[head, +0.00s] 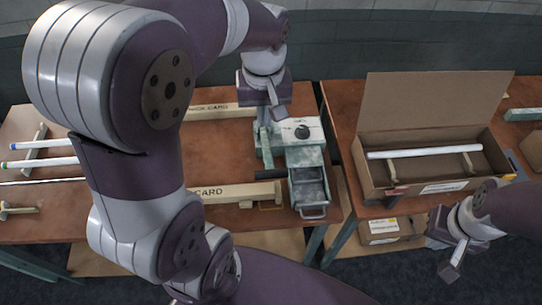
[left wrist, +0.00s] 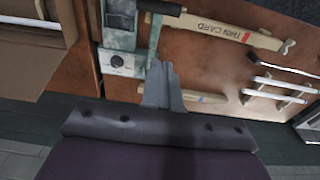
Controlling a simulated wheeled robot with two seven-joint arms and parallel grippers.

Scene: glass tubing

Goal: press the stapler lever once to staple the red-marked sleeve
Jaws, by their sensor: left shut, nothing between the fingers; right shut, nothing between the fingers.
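The green stapler (head: 303,155) stands at the right end of the left table, with a dark knob on its white top plate. Its lever (head: 266,150) rises along its left side and ends in a black handle (head: 271,174), which also shows in the left wrist view (left wrist: 158,7). My left gripper (head: 273,113) is shut and empty beside the lever; contact is unclear. My right gripper (head: 451,268) is shut and empty, front right.
Glass tubes (head: 45,162) rest on supports at left. An open cardboard box (head: 430,185) holding a white tube (head: 424,152) stands on the right table. A gap separates the tables. A metal tray (head: 309,190) fronts the stapler.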

